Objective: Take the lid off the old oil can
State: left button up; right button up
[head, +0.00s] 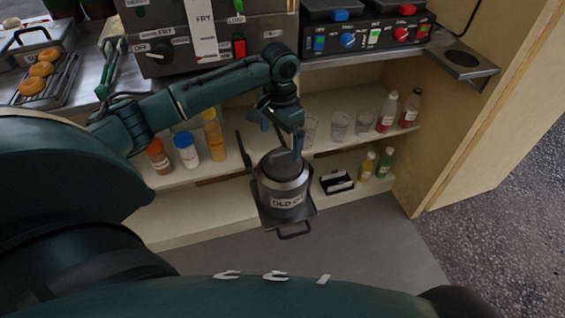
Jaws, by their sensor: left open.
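The old oil can (284,200) is a grey metal pot with a white label, standing on a small dark platform (306,217) low in front of the shelves. Its dark lid (282,163) sits on top of the can. My left gripper (283,135) points down just above the lid, with its fingers apart. One finger comes down close to the back of the lid; I cannot tell whether it touches. My right gripper is not in view.
A thin dark upright piece (243,150) stands left of the can. Bottles and jars, including a blue-capped one (187,155), and several glasses (339,126) line the shelf behind. A black holder (337,182) sits lower right. The grey floor (350,250) in front is clear.

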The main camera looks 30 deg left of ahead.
aim_at(279, 154)
pick_arm(q)
notch_tip(279, 154, down, 8)
jog(key=shift+s+a+f+b, duration=0.1)
jog(key=shift+f+b, duration=0.15)
jog(key=shift+b, duration=0.7)
jog(key=shift+c, duration=0.4)
jog(key=c, duration=0.5)
jog(key=shift+c, duration=0.3)
